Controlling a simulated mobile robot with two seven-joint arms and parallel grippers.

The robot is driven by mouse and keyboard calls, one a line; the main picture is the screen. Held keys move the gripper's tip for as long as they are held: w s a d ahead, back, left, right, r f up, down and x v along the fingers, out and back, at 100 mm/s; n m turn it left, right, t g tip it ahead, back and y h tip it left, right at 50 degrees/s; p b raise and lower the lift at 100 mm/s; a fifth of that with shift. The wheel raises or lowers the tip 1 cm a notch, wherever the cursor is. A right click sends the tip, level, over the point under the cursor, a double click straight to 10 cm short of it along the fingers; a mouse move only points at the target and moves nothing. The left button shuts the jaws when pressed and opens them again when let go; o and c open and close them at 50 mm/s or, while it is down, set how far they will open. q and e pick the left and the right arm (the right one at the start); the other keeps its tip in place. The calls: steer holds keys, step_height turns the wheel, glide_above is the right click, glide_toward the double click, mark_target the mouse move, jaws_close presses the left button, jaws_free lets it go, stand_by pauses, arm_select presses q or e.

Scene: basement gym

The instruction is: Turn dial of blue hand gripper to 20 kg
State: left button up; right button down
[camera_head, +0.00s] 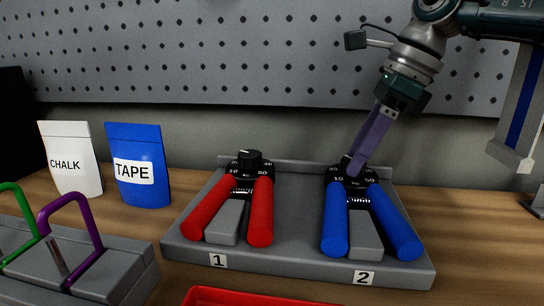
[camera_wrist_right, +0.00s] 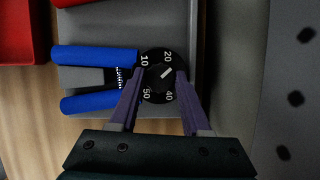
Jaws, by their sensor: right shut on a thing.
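The blue hand gripper (camera_head: 363,225) lies in slot 2 of a grey tray, its blue handles toward me. It also shows in the right wrist view (camera_wrist_right: 95,55). Its black dial (camera_wrist_right: 152,92) has white marks 10, 20, 40 and 50 around a knob. The knob's white line (camera_wrist_right: 167,72) slants to the upper right, to the right of the 20 mark as seen there. My right gripper (camera_head: 353,170) reaches down with purple fingers, shut on the knob. Its fingers (camera_wrist_right: 160,76) flank the knob in the right wrist view. My left gripper is not in view.
A red hand gripper (camera_head: 260,212) with its own black dial lies in slot 1 of the grey tray (camera_head: 300,262). Chalk (camera_head: 72,150) and tape (camera_head: 138,160) pouches stand at left. A pegboard (camera_head: 220,50) rises behind. A red container (camera_head: 240,297) is at the front edge.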

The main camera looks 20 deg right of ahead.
steer(key=shift+w+n+g+y+b, duration=0.15)
steer(key=shift+n+g+b, duration=0.3)
steer(key=shift+n, duration=0.6)
steer(key=shift+s+n+g+y+b, duration=0.15)
steer(key=shift+n+g+b, duration=0.1)
steer(key=shift+n+b, duration=0.6)
steer(key=shift+w+d+n, duration=0.1)
steer(key=shift+n, duration=0.2)
steer(key=shift+c, duration=1.7)
jaws_free()
steer(key=p+v, duration=0.3)
steer(key=v, duration=0.7)
